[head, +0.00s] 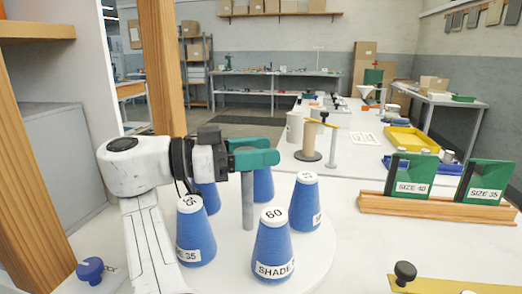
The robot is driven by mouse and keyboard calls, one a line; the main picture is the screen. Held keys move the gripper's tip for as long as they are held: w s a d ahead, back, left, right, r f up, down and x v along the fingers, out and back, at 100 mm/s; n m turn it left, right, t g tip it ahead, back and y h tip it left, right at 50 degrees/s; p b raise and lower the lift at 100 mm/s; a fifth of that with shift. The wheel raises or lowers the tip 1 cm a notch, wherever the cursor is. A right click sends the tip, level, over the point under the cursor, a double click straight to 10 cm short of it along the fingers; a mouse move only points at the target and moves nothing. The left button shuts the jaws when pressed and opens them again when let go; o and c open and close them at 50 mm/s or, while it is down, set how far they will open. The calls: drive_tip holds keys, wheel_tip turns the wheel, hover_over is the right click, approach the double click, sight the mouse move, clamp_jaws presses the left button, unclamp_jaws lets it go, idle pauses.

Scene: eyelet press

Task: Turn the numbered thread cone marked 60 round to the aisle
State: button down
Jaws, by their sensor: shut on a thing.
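The thread cone marked 60 (272,240) is a blue cone with a white top. It stands upright at the front of a round white turntable (318,255). Its "60" and a label reading "SHADE" face me, the label partly cut short by the cone's curve. A grey post (248,205) rises from the turntable behind it. My gripper (256,158), with teal fingers, is shut at the top of this post, above and behind the cone and apart from it. The fingers hide the post's top.
More blue cones stand around the turntable: one at left marked 35 (195,232), one at right (306,203), and two behind the post. A wooden rack (440,207) with green size cards stands at right. Black (404,272) and blue (90,268) knobs are near the front.

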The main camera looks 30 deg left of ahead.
drive_tip(key=c, duration=0.5)
unclamp_jaws()
drive_tip(key=shift+s+a, duration=0.15)
drive_tip(key=shift+a, duration=0.1)
drive_tip(key=shift+c, duration=0.2)
drive_tip(key=shift+r, duration=0.45)
wheel_tip(320, 180, up, 2)
drive_tip(key=shift+r+p, duration=0.2)
drive_tip(key=shift+p, duration=0.1)
drive_tip(key=s+d+r+p, duration=0.1)
drive_tip(key=s+d+r, duration=0.5)
drive_tip(key=s+r, duration=0.3)
drive_tip(key=s, duration=0.3)
drive_tip(key=shift+s+d+r, duration=0.2)
drive_tip(key=shift+d+r, duration=0.05)
